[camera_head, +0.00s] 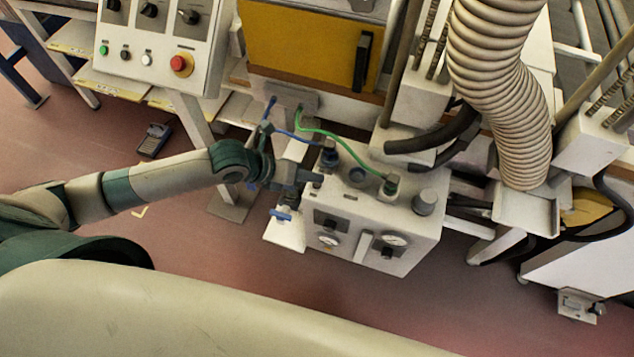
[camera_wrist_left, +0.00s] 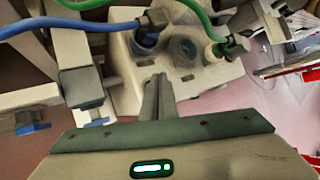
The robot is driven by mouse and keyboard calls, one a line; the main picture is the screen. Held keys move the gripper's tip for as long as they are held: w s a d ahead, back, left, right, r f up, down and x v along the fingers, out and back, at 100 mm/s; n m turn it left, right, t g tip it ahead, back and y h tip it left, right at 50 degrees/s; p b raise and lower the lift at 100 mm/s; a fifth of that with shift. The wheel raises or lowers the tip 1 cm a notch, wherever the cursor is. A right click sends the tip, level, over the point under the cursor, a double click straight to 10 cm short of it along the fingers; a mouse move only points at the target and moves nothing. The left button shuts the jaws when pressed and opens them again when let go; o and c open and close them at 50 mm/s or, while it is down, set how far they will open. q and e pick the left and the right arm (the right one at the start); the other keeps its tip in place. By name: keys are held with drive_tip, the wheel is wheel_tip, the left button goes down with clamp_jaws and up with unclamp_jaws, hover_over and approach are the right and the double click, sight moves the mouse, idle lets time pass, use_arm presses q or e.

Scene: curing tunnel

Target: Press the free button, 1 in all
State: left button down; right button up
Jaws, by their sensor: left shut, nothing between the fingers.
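A white box-shaped unit (camera_head: 295,225) has round fittings on its top. A blue hose ends in a fitting (camera_head: 330,158), and a green hose ends in another fitting (camera_head: 391,186). Between them is a round grey-blue piece with no hose (camera_head: 357,175); it also shows in the left wrist view (camera_wrist_left: 183,51). I cannot tell whether it is the free button. My left gripper (camera_head: 318,178) is shut and empty at the unit's left edge, close to the blue hose's fitting. In the left wrist view its fingers (camera_wrist_left: 159,85) point towards the unit; contact is unclear. My right gripper is out of view.
A control panel (camera_head: 155,25) with several coloured buttons and a red knob stands at upper left. A grey cap (camera_head: 425,201) sits at the unit's right end. A large ribbed duct (camera_head: 495,80) hangs to the right. Floor is clear in front of the unit.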

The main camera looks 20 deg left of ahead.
use_arm(q)
drive_tip(key=shift+f, duration=0.15)
drive_tip(key=shift+f+b, duration=0.3)
drive_tip(key=shift+f, duration=0.35)
idle(0.9)
idle(0.3)
drive_tip(key=shift+r+p, duration=0.45)
drive_tip(key=shift+r, duration=0.35)
wheel_tip(320, 180, up, 5)
drive_tip(key=p, duration=0.4)
drive_tip(key=shift+d, duration=0.1)
idle(0.9)
